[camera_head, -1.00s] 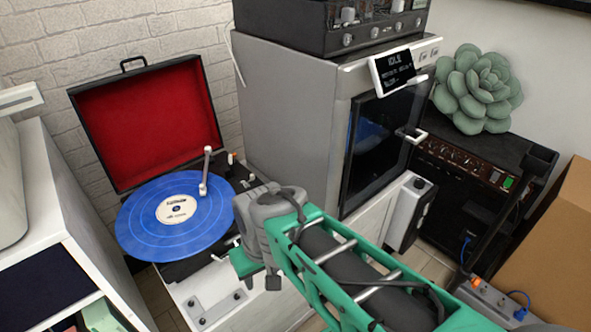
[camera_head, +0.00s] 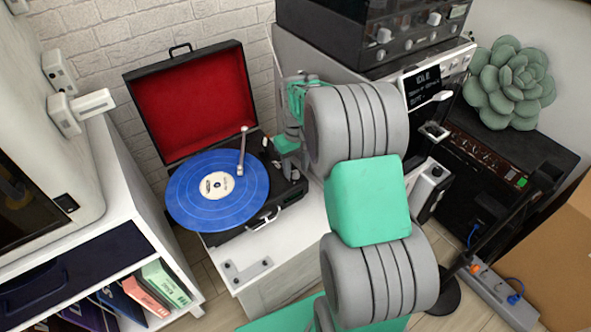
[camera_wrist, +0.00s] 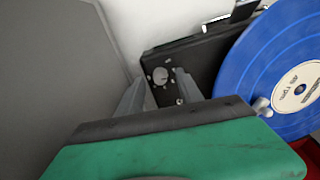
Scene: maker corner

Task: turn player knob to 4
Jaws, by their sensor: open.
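The record player (camera_head: 250,228) is an open black case with a red-lined lid, a blue record (camera_head: 188,195) and a pale tonearm (camera_head: 241,152). In the wrist view, a small round grey knob (camera_wrist: 160,75) sits on the player's black top panel. My gripper (camera_wrist: 157,92) is open, its two grey fingers pointing at the panel on either side of the knob. I cannot tell whether they touch it. The knob's setting is too small to read. In the head view, my gripper is at the player's right side, and my arm partly hides it.
A tall grey cabinet machine with a small display (camera_head: 422,86) stands close to the right of the player. A white shelf (camera_head: 140,215) with books is at the left. A black amplifier (camera_head: 520,165) and a succulent (camera_head: 508,85) are at the right.

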